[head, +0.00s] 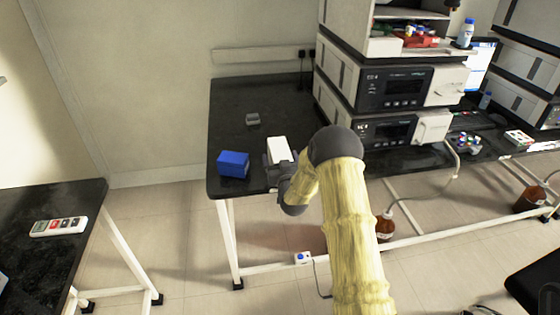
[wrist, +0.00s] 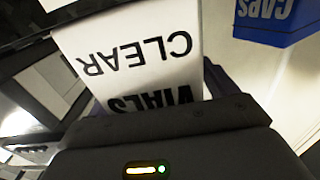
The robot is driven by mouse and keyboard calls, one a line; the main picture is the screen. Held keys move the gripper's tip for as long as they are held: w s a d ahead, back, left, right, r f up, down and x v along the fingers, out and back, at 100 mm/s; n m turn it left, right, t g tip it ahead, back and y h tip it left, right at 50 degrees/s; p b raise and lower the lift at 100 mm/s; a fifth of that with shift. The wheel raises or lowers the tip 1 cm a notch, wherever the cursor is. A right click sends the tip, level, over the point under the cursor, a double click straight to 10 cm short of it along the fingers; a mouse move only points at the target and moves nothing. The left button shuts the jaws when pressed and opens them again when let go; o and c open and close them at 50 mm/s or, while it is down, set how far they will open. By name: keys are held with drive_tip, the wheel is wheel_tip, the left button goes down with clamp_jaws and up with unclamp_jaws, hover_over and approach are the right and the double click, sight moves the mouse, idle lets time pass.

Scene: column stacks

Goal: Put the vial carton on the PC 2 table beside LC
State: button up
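The white vial carton (head: 280,149) is at the front edge of the black table (head: 240,105) that bears the LC stack (head: 390,88). In the wrist view the carton (wrist: 130,55) shows the upside-down words VIALS and CLEAR. My gripper (head: 278,166) is around the carton's near end, with a dark finger at each side, and looks shut on it. The carton's underside is hidden, so I cannot tell whether it touches the tabletop.
A blue box (head: 233,164) marked CAPS stands just left of the carton; it also shows in the wrist view (wrist: 280,18). A small grey block (head: 253,119) lies farther back. Bare tabletop surrounds it. A separate table at left bears a white handheld device (head: 58,226).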

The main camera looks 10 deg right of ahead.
drive_tip(key=shift+d, duration=0.1)
drive_tip(key=c, duration=1.4)
wheel_tip(320, 180, up, 10)
drive_tip(key=shift+w+r, duration=0.1)
drive_tip(key=shift+c, duration=0.2)
